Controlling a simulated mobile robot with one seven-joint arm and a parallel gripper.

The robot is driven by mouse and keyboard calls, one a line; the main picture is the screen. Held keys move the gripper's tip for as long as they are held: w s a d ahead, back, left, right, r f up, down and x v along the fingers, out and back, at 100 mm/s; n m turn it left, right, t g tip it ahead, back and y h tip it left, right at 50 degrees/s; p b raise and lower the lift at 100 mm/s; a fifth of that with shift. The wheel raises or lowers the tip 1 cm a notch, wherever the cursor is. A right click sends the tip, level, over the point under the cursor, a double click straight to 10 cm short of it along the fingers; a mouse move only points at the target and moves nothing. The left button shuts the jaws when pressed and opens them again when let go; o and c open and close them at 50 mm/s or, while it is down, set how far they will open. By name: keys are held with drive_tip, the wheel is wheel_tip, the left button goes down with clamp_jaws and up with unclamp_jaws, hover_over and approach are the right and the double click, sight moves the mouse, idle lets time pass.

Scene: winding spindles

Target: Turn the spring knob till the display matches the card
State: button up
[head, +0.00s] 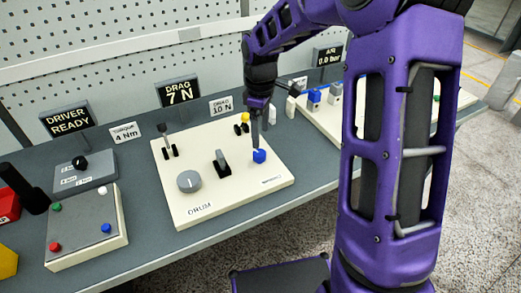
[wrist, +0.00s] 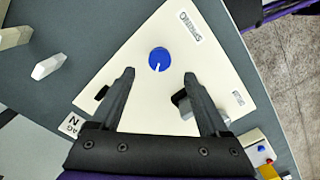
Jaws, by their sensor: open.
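The blue spring knob (head: 259,156) sits near the right edge of the cream panel (head: 225,205), which has a DRUM label at its front. In the wrist view the knob (wrist: 158,58) has a white pointer line, and a small label lies beside it. My gripper (wrist: 159,76) is open. Its two fingers lie either side of the knob in that view, with no contact visible. In the head view my gripper (head: 257,145) is right above the knob and partly hides the space there. The display (head: 178,91) reads DRAG 7 N. The card (head: 222,106) reads DRAG 10 N.
A grey dial (head: 188,181) and a black lever switch (head: 221,163) stand on the same panel. A yellow-topped post (head: 245,118) is behind the knob. Another panel with blue and grey parts (head: 315,97) lies to the right. A button box (head: 87,228) is at left.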

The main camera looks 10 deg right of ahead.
sight(260, 153)
wheel_tip(260, 153, down, 7)
drive_tip(key=shift+f+b, duration=0.2)
drive_tip(key=shift+b, duration=0.1)
clamp_jaws()
idle(0.4)
